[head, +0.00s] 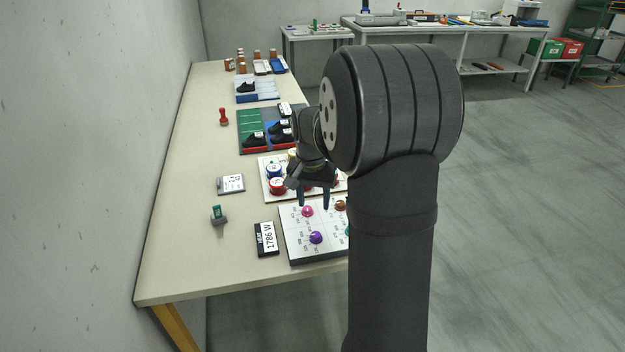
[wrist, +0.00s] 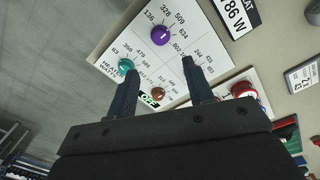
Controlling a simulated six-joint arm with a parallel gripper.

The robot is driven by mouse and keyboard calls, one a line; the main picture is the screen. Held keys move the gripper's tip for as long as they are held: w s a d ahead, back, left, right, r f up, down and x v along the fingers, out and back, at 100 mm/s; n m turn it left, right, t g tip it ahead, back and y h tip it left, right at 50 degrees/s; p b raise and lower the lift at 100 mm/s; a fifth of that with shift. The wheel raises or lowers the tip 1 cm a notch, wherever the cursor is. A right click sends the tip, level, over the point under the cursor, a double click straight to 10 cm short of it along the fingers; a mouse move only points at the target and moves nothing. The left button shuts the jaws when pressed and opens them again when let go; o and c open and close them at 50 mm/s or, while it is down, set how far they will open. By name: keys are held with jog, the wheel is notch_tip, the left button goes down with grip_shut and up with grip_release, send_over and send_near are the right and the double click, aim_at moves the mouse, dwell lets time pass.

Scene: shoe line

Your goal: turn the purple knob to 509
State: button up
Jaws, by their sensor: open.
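The purple knob (head: 316,237) sits on the near part of a white dial panel (head: 300,252). In the wrist view the purple knob (wrist: 160,35) stands near the panel's top, with 136, 328, 509 and 634 printed around it. My gripper (head: 313,204) is open and empty, above the panel and apart from the purple knob. In the wrist view my gripper's fingertips (wrist: 159,67) are spread, with the purple knob beyond them.
A teal knob (wrist: 125,65) and a brown knob (wrist: 158,93) share the panel, as does a pink knob (head: 307,211). A black display reading 1786 W (head: 266,239) lies left of the panel. A board with red and blue pieces (head: 265,187) stands behind. The table's left side has free room.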

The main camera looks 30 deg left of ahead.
notch_tip(320, 180, up, 6)
send_over(316, 234)
jog(key=a, duration=0.1)
jog(key=shift+s+r, duration=0.1)
jog(key=shift+s, duration=0.1)
dwell(0.3)
jog(key=f, duration=1.7)
jog(key=shift+w+d+f, duration=0.15)
jog(key=shift+d+f, duration=0.1)
jog(key=shift+d, duration=0.15)
